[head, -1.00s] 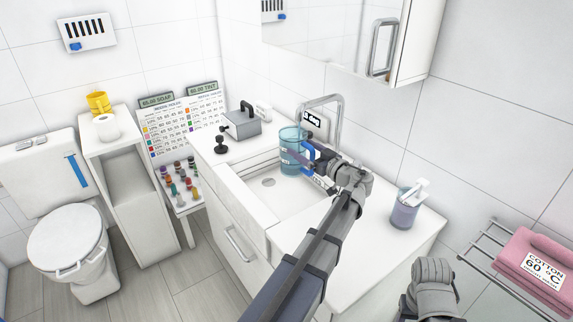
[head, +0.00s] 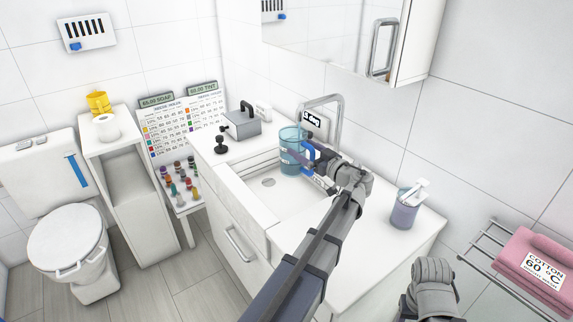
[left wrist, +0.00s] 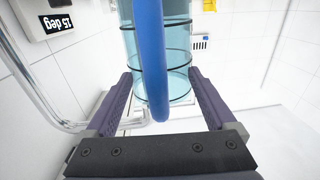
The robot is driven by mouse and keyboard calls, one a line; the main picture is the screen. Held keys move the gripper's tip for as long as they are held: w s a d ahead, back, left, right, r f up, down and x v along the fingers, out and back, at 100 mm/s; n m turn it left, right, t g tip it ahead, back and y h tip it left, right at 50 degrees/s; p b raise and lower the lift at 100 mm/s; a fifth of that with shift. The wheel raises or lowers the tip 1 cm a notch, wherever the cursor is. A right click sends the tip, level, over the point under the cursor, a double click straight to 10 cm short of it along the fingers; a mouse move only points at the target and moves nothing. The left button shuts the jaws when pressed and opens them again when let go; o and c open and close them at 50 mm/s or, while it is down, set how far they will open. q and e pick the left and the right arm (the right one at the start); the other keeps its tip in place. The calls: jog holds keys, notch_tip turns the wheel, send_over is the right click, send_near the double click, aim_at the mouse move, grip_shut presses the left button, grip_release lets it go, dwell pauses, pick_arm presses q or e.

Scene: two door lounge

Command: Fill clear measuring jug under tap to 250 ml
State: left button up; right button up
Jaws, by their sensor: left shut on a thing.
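The clear measuring jug (head: 291,152), tinted blue with dark ring lines, is held upright over the basin of the sink (head: 252,190), under the tap (head: 325,100). My left gripper (head: 318,158) is shut on the jug's blue handle (head: 309,154). In the left wrist view the handle (left wrist: 151,60) stands between the two fingers of the gripper (left wrist: 153,100), with the jug body (left wrist: 178,50) behind it. I cannot make out a water level or a stream. Of my right arm, a grey part shows at the lower right; its gripper is not seen.
A grey box with a handle (head: 241,124) stands left of the sink. A purple pump bottle (head: 404,208) stands on the counter at right.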

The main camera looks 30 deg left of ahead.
dwell(0.3)
pick_arm(q)
jog(key=s, duration=0.2)
jog(key=s+a, duration=0.1)
jog(key=s, duration=0.2)
jog(key=shift+r, duration=0.1)
notch_tip(320, 180, up, 9)
jog(key=p, duration=0.9)
dwell(0.5)
